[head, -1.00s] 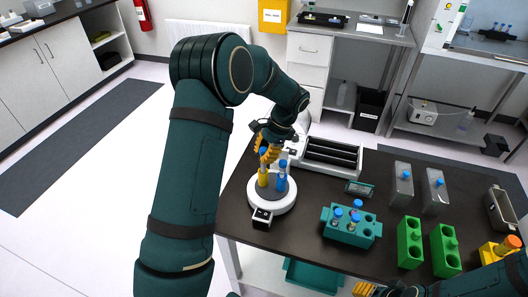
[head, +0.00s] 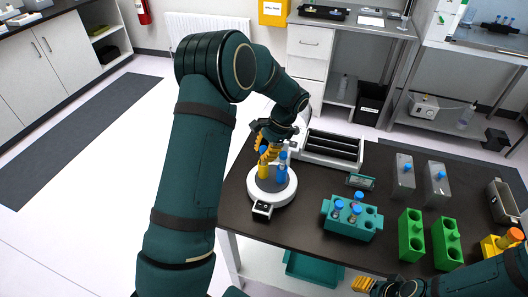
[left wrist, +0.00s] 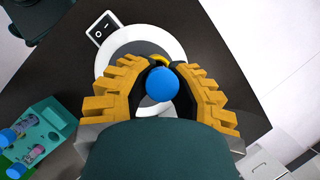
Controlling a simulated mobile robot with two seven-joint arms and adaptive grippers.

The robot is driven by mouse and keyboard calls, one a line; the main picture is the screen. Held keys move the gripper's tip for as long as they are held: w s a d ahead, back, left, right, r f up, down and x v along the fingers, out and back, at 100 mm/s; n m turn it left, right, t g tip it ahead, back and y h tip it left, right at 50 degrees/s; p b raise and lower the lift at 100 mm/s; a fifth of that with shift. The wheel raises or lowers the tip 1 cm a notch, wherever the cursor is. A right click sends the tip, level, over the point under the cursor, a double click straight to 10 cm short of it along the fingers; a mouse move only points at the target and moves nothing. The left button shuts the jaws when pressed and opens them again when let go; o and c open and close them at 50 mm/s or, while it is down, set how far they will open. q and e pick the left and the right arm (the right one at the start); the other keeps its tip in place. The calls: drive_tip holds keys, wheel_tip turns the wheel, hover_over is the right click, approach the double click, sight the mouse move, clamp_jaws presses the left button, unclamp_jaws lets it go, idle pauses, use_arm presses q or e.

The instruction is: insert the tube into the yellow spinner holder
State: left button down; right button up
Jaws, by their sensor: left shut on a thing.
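The white round spinner (head: 285,197) stands at the left end of the dark table and has a yellow holder (head: 263,172) and a blue holder (head: 281,178). My left gripper (head: 268,151) is shut on a blue-capped tube (head: 263,150), right at the yellow holder. In the left wrist view the blue cap (left wrist: 163,84) lies between the two yellow fingers (left wrist: 162,88), with a bit of yellow holder (left wrist: 150,50) behind it. The cap hides the tube's body, so I cannot tell how deep it sits. My right gripper (head: 363,285) shows only partly at the bottom.
A teal rack (head: 338,228) with several blue-capped tubes stands right of the spinner. A white tray unit (head: 318,157) stands close behind it. Green blocks (head: 410,240), grey holders (head: 403,180) and a yellow block with an orange top (head: 503,245) stand at the right.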

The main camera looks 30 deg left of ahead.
use_arm(q)
drive_tip(key=shift+f, duration=0.15)
drive_tip(key=c, duration=0.8)
unclamp_jaws()
wheel_tip(320, 180, up, 10)
drive_tip(key=shift+r, duration=0.1)
